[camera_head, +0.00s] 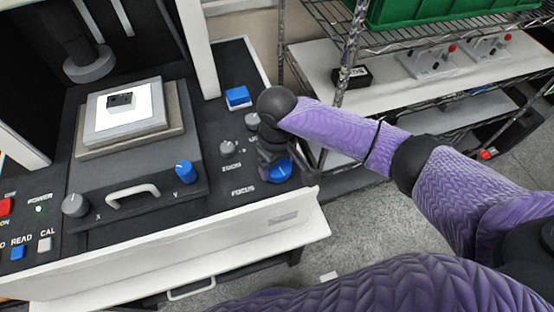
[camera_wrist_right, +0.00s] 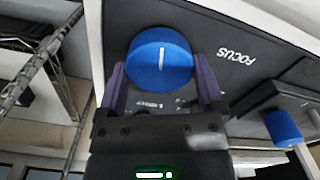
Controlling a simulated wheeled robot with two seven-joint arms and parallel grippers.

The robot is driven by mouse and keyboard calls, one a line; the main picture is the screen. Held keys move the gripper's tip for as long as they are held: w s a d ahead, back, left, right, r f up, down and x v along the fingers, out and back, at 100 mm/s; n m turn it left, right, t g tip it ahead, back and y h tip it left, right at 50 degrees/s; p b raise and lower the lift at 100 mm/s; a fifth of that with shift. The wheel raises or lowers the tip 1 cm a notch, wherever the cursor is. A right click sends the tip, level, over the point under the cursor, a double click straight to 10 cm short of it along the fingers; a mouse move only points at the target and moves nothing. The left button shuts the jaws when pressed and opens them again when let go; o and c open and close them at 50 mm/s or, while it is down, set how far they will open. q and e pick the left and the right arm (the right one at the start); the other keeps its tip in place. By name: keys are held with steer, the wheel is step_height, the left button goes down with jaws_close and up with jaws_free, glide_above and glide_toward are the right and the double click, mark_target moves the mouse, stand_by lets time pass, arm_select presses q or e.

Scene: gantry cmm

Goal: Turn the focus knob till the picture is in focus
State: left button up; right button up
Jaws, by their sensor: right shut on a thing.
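The blue focus knob (camera_head: 280,169) with a white pointer line sits on the black panel, to the right of the FOCUS label. It also shows in the right wrist view (camera_wrist_right: 160,58), between the fingers. My right gripper (camera_head: 272,158) comes down over the knob. In the right wrist view its two purple-sided fingers (camera_wrist_right: 160,85) stand on either side of the knob, shut on it. The stage (camera_head: 124,112) holds a bright plate with a small dark part (camera_head: 121,100). No picture screen is in view. My left gripper is not in view.
Near the focus knob are a grey ZOOM knob (camera_head: 230,148), another grey knob (camera_head: 252,121) and a blue button (camera_head: 237,96). The blue Y knob (camera_head: 185,172) is further left. A wire shelf (camera_head: 345,70) with a green bin (camera_head: 430,12) stands at the right.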

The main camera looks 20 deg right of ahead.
steer(key=shift+r+n+p, duration=0.2)
steer(key=shift+n+p, duration=0.5)
steer(key=shift+p, duration=0.2)
steer(key=n+p, duration=0.2)
steer(key=n, duration=0.1)
steer(key=n+p, duration=0.2)
steer(key=n, duration=0.1)
steer(key=shift+f, duration=0.1)
steer(key=shift+n, duration=0.4)
steer(key=o, duration=1)
